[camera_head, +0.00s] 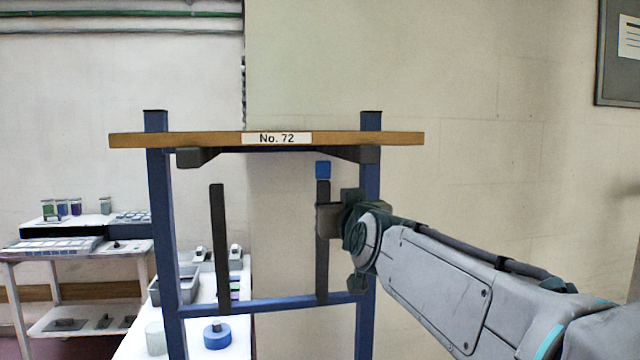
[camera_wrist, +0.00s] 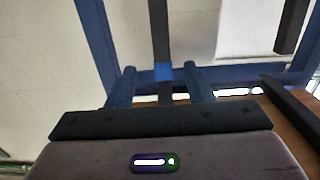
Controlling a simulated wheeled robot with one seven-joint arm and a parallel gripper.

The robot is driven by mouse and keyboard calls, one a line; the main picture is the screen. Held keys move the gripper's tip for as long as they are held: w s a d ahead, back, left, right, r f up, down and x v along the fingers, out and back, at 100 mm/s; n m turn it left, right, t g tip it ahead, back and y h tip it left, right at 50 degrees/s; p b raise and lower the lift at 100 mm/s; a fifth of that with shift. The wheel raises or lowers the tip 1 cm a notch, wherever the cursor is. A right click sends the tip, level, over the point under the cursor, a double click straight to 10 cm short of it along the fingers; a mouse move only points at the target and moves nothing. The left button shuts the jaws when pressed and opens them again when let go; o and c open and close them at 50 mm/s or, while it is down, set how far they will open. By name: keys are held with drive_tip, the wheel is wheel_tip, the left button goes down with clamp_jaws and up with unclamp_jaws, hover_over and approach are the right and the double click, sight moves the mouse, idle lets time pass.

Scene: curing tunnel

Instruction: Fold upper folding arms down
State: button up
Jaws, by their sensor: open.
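A blue frame (camera_head: 161,220) carries a wooden board labelled No. 72 (camera_head: 330,139). Two dark folding arms stand upright below the board: a left one (camera_head: 220,250) and a right one (camera_head: 322,265) with a blue end (camera_head: 323,170). My gripper (camera_head: 327,218) is at the right folding arm, a little below its blue end in the head view. In the wrist view, my gripper (camera_wrist: 160,78) is open, with its fingers on either side of the dark bar near the blue part (camera_wrist: 163,72). I cannot tell whether they touch it.
Dark brackets (camera_head: 190,157) sit under the board. A blue crossbar (camera_head: 265,305) runs low between the posts. Behind the frame, a white table (camera_head: 240,345) holds a bin and a blue round object (camera_head: 217,335). A shelf cart (camera_head: 75,257) stands at the left.

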sight(325, 193)
drive_tip(key=w+a+p, duration=0.1)
drive_tip(key=w, duration=0.3)
drive_tip(key=w+a+p, duration=0.1)
drive_tip(key=w, duration=0.4)
drive_tip(key=w+a+p, duration=0.1)
drive_tip(key=w, duration=0.3)
drive_tip(key=shift+w+r, duration=0.35)
clamp_jaws()
